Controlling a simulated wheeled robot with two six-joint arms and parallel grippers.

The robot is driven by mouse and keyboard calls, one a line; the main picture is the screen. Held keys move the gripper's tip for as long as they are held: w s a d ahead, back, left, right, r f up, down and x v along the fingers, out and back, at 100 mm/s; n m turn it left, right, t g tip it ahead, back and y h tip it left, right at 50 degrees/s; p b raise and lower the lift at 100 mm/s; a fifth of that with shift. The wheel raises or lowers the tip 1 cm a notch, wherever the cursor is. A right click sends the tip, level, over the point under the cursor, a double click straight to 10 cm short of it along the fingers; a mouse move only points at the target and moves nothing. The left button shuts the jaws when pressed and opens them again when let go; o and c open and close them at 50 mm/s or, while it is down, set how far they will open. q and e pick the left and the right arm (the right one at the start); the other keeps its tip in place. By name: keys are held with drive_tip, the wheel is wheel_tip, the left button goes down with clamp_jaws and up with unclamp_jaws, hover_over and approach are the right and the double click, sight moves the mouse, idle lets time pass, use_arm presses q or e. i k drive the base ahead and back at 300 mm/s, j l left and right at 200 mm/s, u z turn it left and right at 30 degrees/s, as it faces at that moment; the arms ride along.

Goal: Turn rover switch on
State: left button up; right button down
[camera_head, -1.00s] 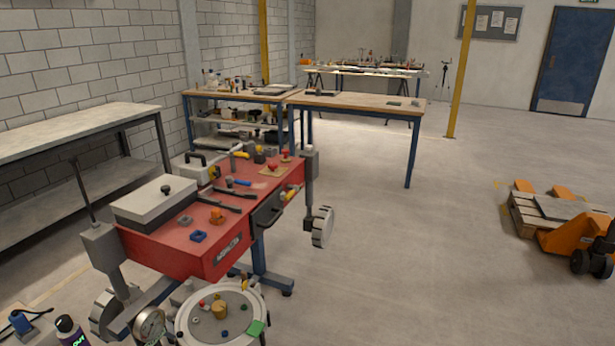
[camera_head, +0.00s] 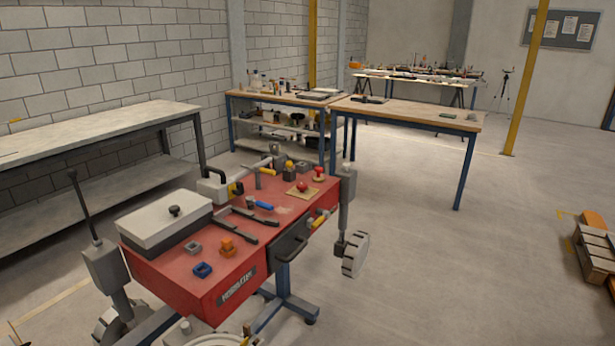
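The red rover (camera_head: 284,221) stands in the middle left, with a flat red top and grey wheels (camera_head: 355,253) on side posts. A red knob (camera_head: 303,186) sits on a small tan plate on its top. A second red knob (camera_head: 319,173) stands just behind it, near the far right corner. I cannot tell which of these is the switch, or whether it is on. A dark handle (camera_head: 290,247) is on the rover's right side. Neither of my grippers is in view.
A white-lidded box (camera_head: 166,212), tools and small blocks lie on the rover. A grey workbench (camera_head: 90,133) is at left, and wooden tables (camera_head: 410,112) stand behind. A pallet (camera_head: 594,252) is at the right edge. The floor right of the rover is open.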

sight(302, 186)
drive_tip(key=i+l, duration=0.3)
drive_tip(key=i+l+u, duration=0.1)
drive_tip(key=i+l, duration=0.2)
drive_tip(key=l, duration=0.15)
drive_tip(key=i+l, duration=0.25)
drive_tip(key=l, duration=0.15)
drive_tip(key=i+l+u, duration=0.1)
drive_tip(key=i+l, duration=0.2)
drive_tip(key=l, duration=0.15)
drive_tip(key=i+l, duration=0.3)
drive_tip(key=l+u, duration=0.05)
drive_tip(key=l, duration=0.05)
